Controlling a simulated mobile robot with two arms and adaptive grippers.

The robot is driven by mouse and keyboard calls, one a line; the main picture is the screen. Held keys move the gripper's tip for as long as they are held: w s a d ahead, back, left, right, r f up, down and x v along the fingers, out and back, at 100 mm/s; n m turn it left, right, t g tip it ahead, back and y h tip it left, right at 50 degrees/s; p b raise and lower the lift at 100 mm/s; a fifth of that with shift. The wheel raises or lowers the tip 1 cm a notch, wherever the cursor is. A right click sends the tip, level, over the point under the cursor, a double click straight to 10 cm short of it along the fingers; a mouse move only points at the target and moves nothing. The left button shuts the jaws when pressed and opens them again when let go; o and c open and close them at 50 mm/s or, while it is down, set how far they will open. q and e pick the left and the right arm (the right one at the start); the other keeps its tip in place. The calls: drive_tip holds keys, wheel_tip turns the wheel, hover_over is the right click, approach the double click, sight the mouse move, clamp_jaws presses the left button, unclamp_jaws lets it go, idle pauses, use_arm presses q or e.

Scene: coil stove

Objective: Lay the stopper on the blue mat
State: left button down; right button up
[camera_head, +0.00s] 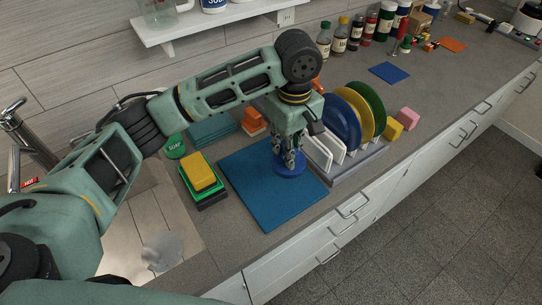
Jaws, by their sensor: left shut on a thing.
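The blue mat (255,198) lies flat on the grey counter in the middle of the view. My left gripper (289,156) points down over the mat's right part and is shut on a round blue stopper (289,168). The stopper is over the mat, near its right edge; I cannot tell whether it touches the mat or is just above it. The gripper hides part of the stopper's top. My right gripper is not in view.
The dish rack (350,172) with plates stands close to the right of the mat. Stacked sponges (201,173) are to its left, beside the sink (135,235). Orange blocks (252,120) are behind. A small blue cloth (390,72) lies farther right. The mat's front is clear.

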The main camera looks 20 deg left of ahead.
sight(275, 155)
use_arm(q)
drive_tip(key=a, duration=0.1)
drive_tip(key=a+f, duration=0.2)
drive_tip(key=shift+w+a+p, duration=0.3)
drive_tip(key=shift+a+p, duration=0.05)
drive_tip(key=shift+a, duration=0.05)
drive_tip(key=f, duration=0.2)
drive_tip(key=a+f+p, duration=0.1)
drive_tip(key=f, duration=0.1)
drive_tip(key=shift+f, duration=0.45)
drive_tip(key=shift+w+f, duration=0.1)
drive_tip(key=shift+f, duration=0.05)
drive_tip(key=shift+p, duration=0.3)
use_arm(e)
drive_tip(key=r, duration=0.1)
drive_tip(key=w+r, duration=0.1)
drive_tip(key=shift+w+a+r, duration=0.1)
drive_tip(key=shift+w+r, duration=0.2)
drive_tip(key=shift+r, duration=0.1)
use_arm(q)
drive_tip(key=c, duration=1.6)
unclamp_jaws()
drive_tip(key=shift+f, duration=0.1)
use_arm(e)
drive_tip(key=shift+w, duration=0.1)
